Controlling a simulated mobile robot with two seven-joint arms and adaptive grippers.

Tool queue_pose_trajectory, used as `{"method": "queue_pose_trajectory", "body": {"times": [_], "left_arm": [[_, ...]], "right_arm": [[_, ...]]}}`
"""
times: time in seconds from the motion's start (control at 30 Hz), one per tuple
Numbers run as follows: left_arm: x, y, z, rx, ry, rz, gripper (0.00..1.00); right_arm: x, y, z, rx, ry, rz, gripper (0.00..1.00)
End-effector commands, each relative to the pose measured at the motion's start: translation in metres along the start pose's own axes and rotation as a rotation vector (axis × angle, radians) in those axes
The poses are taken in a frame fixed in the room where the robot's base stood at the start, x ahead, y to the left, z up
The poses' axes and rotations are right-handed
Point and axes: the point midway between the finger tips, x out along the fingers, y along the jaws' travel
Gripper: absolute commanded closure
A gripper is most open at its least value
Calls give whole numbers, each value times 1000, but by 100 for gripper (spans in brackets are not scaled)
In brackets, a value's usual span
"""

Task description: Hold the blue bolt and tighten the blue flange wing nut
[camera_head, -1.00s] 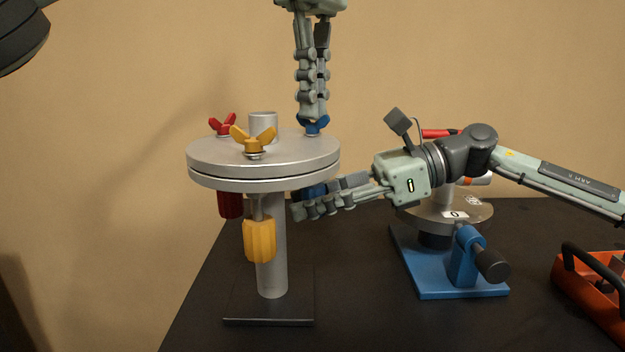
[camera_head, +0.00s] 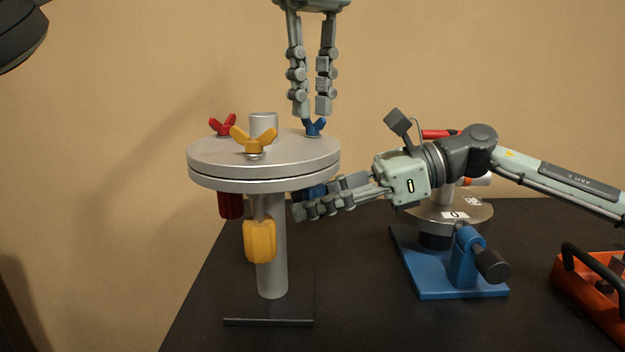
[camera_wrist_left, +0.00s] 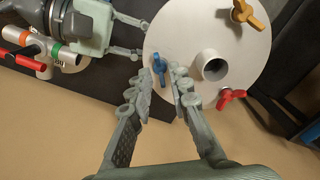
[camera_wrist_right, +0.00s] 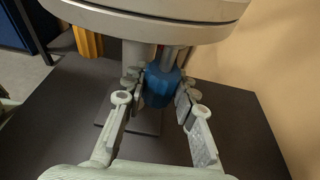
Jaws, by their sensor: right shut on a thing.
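The blue flange wing nut (camera_head: 315,127) sits on top of the grey round flange (camera_head: 215,158) at its right side; it also shows in the left wrist view (camera_wrist_left: 159,67). My left gripper (camera_head: 311,112) is open just above it, fingers apart on either side and empty. The blue bolt (camera_wrist_right: 159,86) hangs under the flange below the nut. My right gripper (camera_wrist_right: 160,98) is shut on the blue bolt from the side. In the head view, the right gripper's fingers (camera_head: 300,205) mostly hide the bolt.
A red wing nut (camera_head: 223,125) and a yellow wing nut (camera_head: 254,140) stand on the flange, with red (camera_head: 231,205) and yellow (camera_head: 260,241) bolts below. A blue-based device (camera_head: 450,275) is behind my right arm. An orange toolbox (camera_head: 592,300) is at the right.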

Motion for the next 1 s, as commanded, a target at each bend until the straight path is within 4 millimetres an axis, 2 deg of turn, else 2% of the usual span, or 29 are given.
{"method": "queue_pose_trajectory", "body": {"times": [0.3, 0.7, 1.0], "left_arm": [[1, 0, 1, 1, -1, -6, 76], [-38, 1, 1, -2, 0, -8, 76], [-42, 0, 1, 1, -3, -7, 76]], "right_arm": [[0, 0, 0, 0, -1, -1, 98], [0, 0, 0, 0, -1, -1, 98], [0, 0, 0, 0, -2, -1, 98]]}}
